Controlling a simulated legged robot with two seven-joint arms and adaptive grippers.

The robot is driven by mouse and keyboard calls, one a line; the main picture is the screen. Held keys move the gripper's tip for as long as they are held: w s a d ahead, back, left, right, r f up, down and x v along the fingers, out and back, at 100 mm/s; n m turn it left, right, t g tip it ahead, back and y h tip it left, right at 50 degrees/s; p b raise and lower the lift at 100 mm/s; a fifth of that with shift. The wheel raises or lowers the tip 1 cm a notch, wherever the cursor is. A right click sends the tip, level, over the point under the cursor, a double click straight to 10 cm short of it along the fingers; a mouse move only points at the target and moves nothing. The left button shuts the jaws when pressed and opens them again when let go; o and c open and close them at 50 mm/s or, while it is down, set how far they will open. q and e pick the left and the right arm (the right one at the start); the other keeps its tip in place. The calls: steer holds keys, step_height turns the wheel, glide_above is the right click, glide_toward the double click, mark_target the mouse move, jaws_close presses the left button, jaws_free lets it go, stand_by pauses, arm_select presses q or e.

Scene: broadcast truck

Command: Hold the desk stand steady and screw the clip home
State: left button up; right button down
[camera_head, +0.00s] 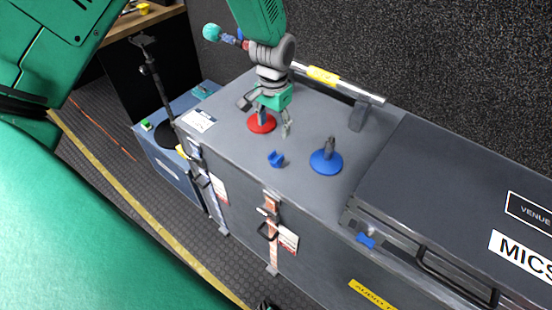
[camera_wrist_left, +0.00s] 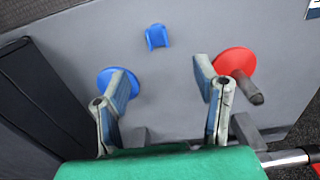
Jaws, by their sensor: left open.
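Two desk stands with round bases and short grey posts stand on the grey case top. One has a red base (camera_head: 262,124), the other a blue base (camera_head: 326,163). A small blue clip (camera_head: 276,159) lies loose between them, nearer the front edge. My left gripper (camera_head: 266,116) is open and empty above the case, close over the red stand, partly hiding it. In the left wrist view my fingers (camera_wrist_left: 162,85) are spread apart, with the clip (camera_wrist_left: 157,37) beyond them. The red base (camera_wrist_left: 234,62) is behind the right finger, and the blue base (camera_wrist_left: 108,76) is partly hidden behind the left finger.
A rod with a yellow label (camera_head: 323,75) lies at the back on a grey support (camera_head: 357,115). A raised dark lid (camera_head: 450,180) bounds the right side. A black stand (camera_head: 158,85) rises at left.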

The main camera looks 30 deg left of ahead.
arm_select(q)
steer(key=shift+w+d+r, duration=0.1)
glide_above(276, 159)
steer(key=f, duration=0.8)
steer(key=shift+a+f, duration=0.2)
steer(key=shift+f, duration=0.15)
steer(key=f, duration=0.5)
steer(key=shift+d+f+p, duration=0.15)
steer(key=shift+d+p, duration=0.1)
steer(key=shift+p, duration=0.15)
steer(key=c, duration=1.1)
